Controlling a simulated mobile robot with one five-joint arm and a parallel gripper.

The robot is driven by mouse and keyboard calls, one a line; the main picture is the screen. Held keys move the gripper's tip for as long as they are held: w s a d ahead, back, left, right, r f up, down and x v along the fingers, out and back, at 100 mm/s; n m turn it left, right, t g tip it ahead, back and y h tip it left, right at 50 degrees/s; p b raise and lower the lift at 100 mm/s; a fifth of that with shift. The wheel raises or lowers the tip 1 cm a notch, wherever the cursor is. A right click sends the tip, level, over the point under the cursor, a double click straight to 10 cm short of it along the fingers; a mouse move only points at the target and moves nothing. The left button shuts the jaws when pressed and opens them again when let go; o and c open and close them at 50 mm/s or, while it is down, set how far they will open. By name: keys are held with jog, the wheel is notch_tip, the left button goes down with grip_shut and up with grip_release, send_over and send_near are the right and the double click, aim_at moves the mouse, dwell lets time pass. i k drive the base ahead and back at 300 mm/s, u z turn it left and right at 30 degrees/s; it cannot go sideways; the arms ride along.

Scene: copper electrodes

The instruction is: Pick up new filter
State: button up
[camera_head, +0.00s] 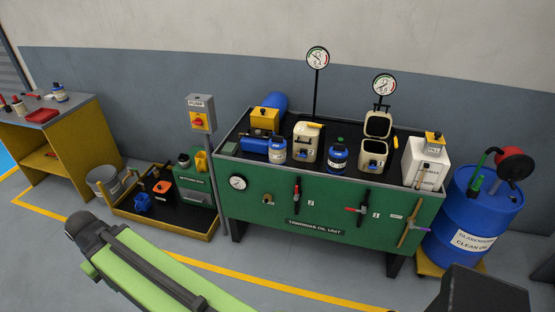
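No object is readably marked as a new filter. Small blue canisters with pale labels could be filters, but I cannot tell. One canister (277,151) stands at the left front of the green oil unit's top, and another (339,156) stands near its middle. My green arm crosses the lower left; my gripper's fingers are not visible.
The green oil unit (270,208) has gauges, valve handles and a white tank (424,163). A blue drum (474,222) stands to its right. A yellow-edged tray (165,228) with small equipment and a grey bucket (103,181) are left. Floor before the unit looks clear.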

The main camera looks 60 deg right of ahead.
aim_at(276, 145)
jog(key=z, duration=0.15)
jog(key=i, duration=0.95)
jog(key=u, duration=0.05)
